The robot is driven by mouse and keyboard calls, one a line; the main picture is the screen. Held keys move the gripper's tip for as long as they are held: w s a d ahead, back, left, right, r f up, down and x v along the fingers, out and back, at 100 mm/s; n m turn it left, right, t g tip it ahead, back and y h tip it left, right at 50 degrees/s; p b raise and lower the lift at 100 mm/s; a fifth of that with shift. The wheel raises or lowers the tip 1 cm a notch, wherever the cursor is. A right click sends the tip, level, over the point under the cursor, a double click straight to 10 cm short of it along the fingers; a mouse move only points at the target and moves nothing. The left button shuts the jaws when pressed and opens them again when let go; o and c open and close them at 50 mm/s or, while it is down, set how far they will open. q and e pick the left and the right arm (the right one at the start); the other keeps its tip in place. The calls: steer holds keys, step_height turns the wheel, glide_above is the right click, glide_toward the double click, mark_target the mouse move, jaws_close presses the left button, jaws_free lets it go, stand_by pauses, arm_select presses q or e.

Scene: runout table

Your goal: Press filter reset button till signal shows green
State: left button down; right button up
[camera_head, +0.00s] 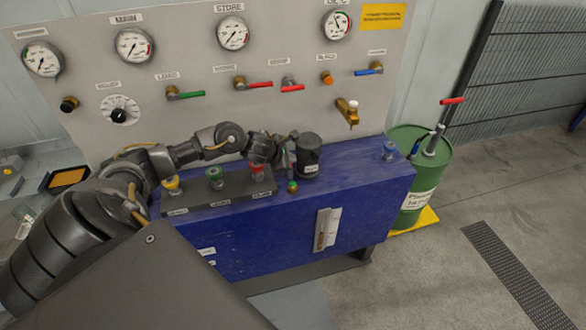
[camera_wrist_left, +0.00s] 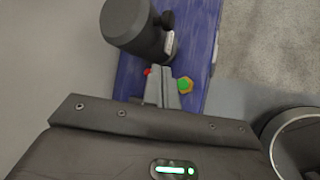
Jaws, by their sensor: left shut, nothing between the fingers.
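A dark cylindrical filter housing (camera_head: 308,158) stands on the blue cabinet top; it also shows in the left wrist view (camera_wrist_left: 138,28). A small red part (camera_wrist_left: 148,71), perhaps the reset button, shows beside my fingers and is mostly hidden. A small green-faced piece with a yellowish rim (camera_wrist_left: 185,86), perhaps the signal, sits just right of the fingertips; it also shows in the head view (camera_head: 292,187). My left gripper (camera_wrist_left: 162,72) is shut and empty, its fingertips beside the housing, between the red part and the green piece. Contact with the red part cannot be told.
A dark block with yellow, green and red knobs (camera_head: 215,178) lies left of the housing, under my arm. A grey panel (camera_head: 190,65) with gauges and valves rises behind. A green drum (camera_head: 412,195) stands right of the blue cabinet (camera_head: 280,235).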

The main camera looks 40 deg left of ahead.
arm_select(q)
steer(key=shift+f, duration=0.2)
steer(key=b, duration=0.6)
glide_above(290, 185)
step_height(290, 185, down, 7)
steer(key=shift+d+f, duration=0.1)
steer(key=shift+f, duration=0.1)
steer(key=shift+f+b, duration=0.6)
steer(key=shift+f, duration=0.05)
stand_by(1.3)
steer(key=shift+f+b, duration=0.35)
steer(key=shift+b, duration=0.3)
steer(key=shift+f+b, duration=0.55)
steer(key=shift+b, duration=0.1)
stand_by(0.5)
steer(key=shift+r, duration=0.2)
steer(key=shift+r+p, duration=0.5)
steer(key=shift+r, duration=0.25)
